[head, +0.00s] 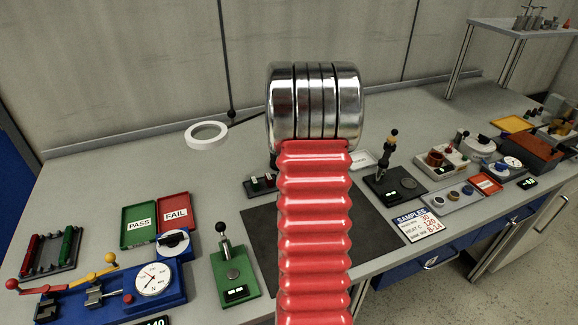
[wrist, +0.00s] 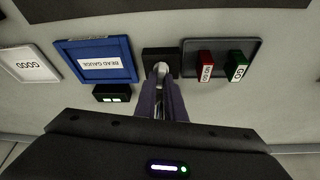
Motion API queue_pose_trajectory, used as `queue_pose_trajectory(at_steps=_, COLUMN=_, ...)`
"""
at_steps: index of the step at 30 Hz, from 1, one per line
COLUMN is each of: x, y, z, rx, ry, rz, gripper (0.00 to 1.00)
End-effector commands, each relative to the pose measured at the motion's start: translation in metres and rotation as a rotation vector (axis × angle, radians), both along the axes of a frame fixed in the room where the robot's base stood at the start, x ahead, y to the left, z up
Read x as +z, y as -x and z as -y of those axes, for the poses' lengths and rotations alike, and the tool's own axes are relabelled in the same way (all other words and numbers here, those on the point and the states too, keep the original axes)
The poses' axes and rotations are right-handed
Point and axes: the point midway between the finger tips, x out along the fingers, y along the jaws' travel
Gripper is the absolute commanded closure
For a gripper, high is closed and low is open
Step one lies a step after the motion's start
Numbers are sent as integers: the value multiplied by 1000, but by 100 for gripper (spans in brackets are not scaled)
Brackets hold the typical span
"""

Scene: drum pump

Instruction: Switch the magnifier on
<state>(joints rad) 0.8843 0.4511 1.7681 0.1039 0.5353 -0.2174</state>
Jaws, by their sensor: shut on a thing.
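The magnifier (head: 207,129) looks like a white ring on a thin black arm, standing at the back of the bench in the head view. In the wrist view my gripper (wrist: 160,75) is shut on a small pale metal lever on a black block (wrist: 150,54). I cannot tell whether this lever belongs to the magnifier. In the head view my own red and chrome arm hides the gripper and the block.
In the wrist view a blue tray (wrist: 70,57) lies left of the block, and a dark tray (wrist: 220,44) with red and green pieces lies close on its right. In the head view a green lever stand (head: 235,278), a dial gauge (head: 154,279) and PASS and FAIL trays occupy the left.

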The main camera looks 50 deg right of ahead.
Motion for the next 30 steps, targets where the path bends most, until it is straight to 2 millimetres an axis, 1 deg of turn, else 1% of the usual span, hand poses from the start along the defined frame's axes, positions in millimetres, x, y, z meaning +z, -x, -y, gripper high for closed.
queue_pose_trajectory(at_steps=21, x=0, y=-1, z=0, rx=-406, ry=2, rz=-1, gripper=100)
queue_pose_trajectory(at_steps=30, x=0, y=-1, z=0, rx=-535, ry=2, rz=-2, gripper=100)
